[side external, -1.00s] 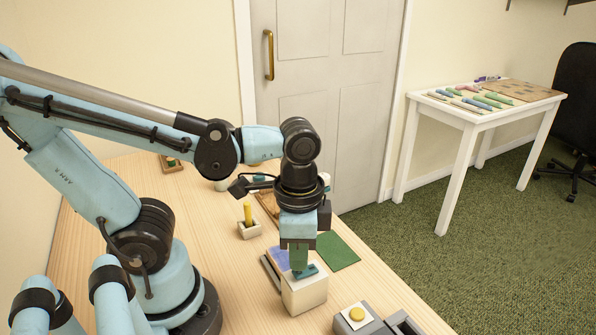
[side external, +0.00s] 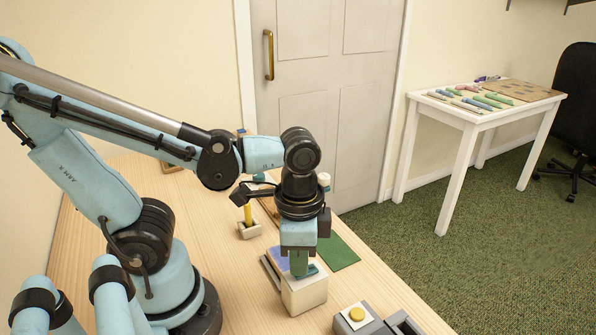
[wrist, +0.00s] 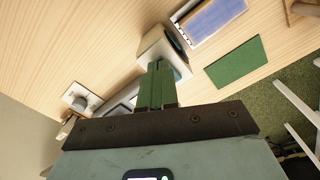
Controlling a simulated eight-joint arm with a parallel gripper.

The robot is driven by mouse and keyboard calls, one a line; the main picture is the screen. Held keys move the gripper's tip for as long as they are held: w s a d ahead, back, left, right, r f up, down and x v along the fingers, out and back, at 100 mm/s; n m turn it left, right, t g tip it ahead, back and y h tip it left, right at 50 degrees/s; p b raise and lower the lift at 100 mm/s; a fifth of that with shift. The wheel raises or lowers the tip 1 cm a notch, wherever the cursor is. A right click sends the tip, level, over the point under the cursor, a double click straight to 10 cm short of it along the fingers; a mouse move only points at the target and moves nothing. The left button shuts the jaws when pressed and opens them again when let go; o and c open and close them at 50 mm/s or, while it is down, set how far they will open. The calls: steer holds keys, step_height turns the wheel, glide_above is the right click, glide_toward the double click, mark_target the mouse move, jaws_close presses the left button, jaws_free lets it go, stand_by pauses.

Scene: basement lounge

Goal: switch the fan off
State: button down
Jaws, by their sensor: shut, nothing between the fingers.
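A white box (side external: 306,297) with a teal part (side external: 315,270) on its top stands on the wooden table. My gripper (side external: 299,274) points straight down over this box, its green fingers together and empty, with the tips at or just above the teal part. I cannot tell whether they touch it. In the wrist view my gripper (wrist: 158,67) overlaps the white box (wrist: 152,42) and hides part of its top. I cannot make out a fan in either view.
A grey box with a yellow button (side external: 356,314) stands at the table's near right edge. A green mat (side external: 338,251) and a blue pad (side external: 279,257) lie just behind the white box. A small holder with a yellow stick (side external: 248,215) stands to the left.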

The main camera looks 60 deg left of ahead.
steer(key=shift+f, duration=0.2)
steer(key=shift+r, duration=3.55)
